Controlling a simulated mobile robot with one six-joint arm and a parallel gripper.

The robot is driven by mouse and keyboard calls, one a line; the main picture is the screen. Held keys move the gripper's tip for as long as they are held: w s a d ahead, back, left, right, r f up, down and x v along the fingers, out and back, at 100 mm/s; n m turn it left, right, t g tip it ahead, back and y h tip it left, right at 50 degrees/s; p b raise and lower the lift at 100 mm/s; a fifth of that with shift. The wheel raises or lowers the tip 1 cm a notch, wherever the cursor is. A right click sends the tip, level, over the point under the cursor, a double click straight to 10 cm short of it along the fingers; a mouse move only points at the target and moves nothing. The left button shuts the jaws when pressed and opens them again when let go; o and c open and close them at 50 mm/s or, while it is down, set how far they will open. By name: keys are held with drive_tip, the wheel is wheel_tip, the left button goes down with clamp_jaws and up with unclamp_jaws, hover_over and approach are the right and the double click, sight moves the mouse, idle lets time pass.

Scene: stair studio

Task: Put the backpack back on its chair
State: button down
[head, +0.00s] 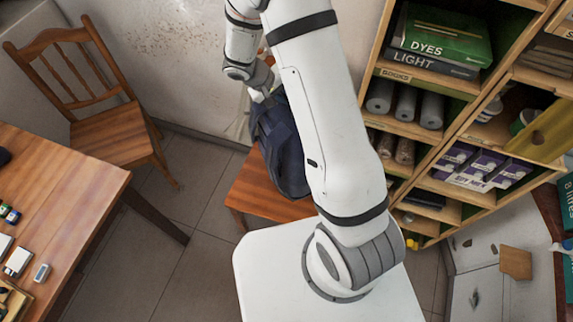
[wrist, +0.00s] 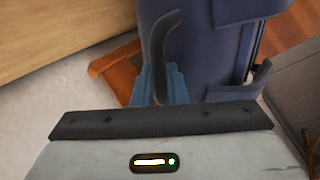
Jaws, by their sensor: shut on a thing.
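The dark blue backpack (head: 280,145) is partly hidden behind my arm in the head view. It fills the upper right of the wrist view (wrist: 225,50). My gripper (head: 262,98) is at its top, and in the wrist view its blue fingers (wrist: 160,88) are shut on the backpack's dark loop. A wooden chair (head: 245,190) is below the backpack, its orange-brown seat partly covered by it. A bit of orange-brown wood also shows in the wrist view (wrist: 117,70). I cannot tell whether the backpack's bottom touches the seat.
A second, empty wooden chair (head: 110,137) stands at the upper left by the wall. A wooden table (head: 75,195) with small items is at the left. A shelf unit (head: 447,185) with books, rolls and boxes stands at the right. Tiled floor (head: 195,205) is clear between table and chair.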

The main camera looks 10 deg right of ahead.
drive_tip(key=w+n+t+b, duration=0.1)
drive_tip(key=n+b, duration=0.1)
drive_tip(key=shift+w+t+b, duration=0.3)
drive_tip(key=shift+w+b, duration=0.05)
drive_tip(key=shift+w, duration=0.05)
drive_tip(key=w+n+t+b, duration=0.1)
drive_tip(key=b, duration=0.1)
drive_tip(key=r+n+y+b, duration=0.1)
drive_tip(key=n+b, duration=0.1)
drive_tip(key=shift+w+r+n+t, duration=0.15)
drive_tip(key=shift+w+n+t, duration=0.15)
drive_tip(key=shift+w+t, duration=0.1)
drive_tip(key=shift+w+r+n+t+y+b, duration=0.4)
drive_tip(key=shift+r+n+t+b, duration=0.15)
drive_tip(key=shift+n+b, duration=0.45)
drive_tip(key=shift+w+r+n+t+y+b, duration=0.15)
drive_tip(key=shift+r+n+t+y+b, duration=0.15)
drive_tip(key=shift+r+n+b, duration=0.4)
wheel_tip(320, 180, down, 10)
drive_tip(key=b, duration=0.2)
drive_tip(key=shift+b, duration=0.35)
drive_tip(key=c, duration=1.5)
unclamp_jaws()
drive_tip(key=shift+f, duration=0.1)
drive_tip(key=shift+o, duration=0.2)
